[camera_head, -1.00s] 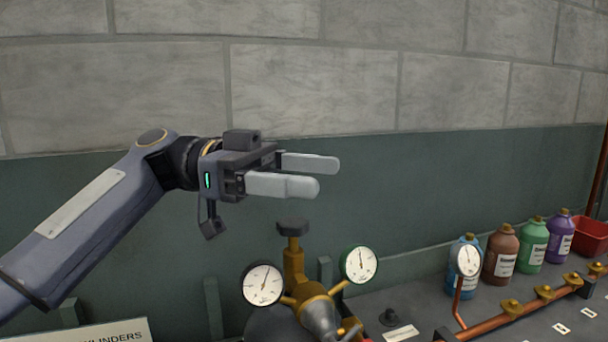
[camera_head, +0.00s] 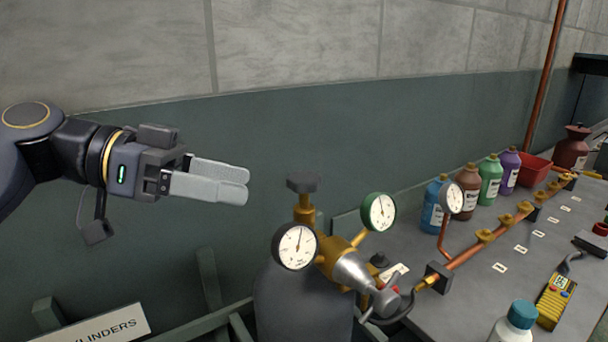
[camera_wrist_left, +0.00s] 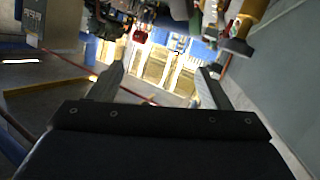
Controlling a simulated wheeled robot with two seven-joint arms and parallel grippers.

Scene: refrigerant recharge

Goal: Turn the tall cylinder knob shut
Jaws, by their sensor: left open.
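The tall grey cylinder (camera_head: 300,300) stands below the centre of the head view. Its dark knob (camera_head: 304,183) tops a brass valve stem, above two round gauges, a left one (camera_head: 296,247) and a green-rimmed right one (camera_head: 379,211). My left gripper (camera_head: 247,186) is open and empty, to the left of the knob and at about its height in the picture. A gap shows between fingertips and knob. In the left wrist view the two fingers (camera_wrist_left: 160,82) stand apart with nothing held between them. My right gripper is not in view.
A grey bench (camera_head: 480,295) to the right holds several bottles, a copper manifold (camera_head: 490,237) with brass valves, a yellow meter (camera_head: 556,301) and a red bin (camera_head: 533,170). A cylinders sign (camera_head: 92,328) is at lower left. The wall stands behind.

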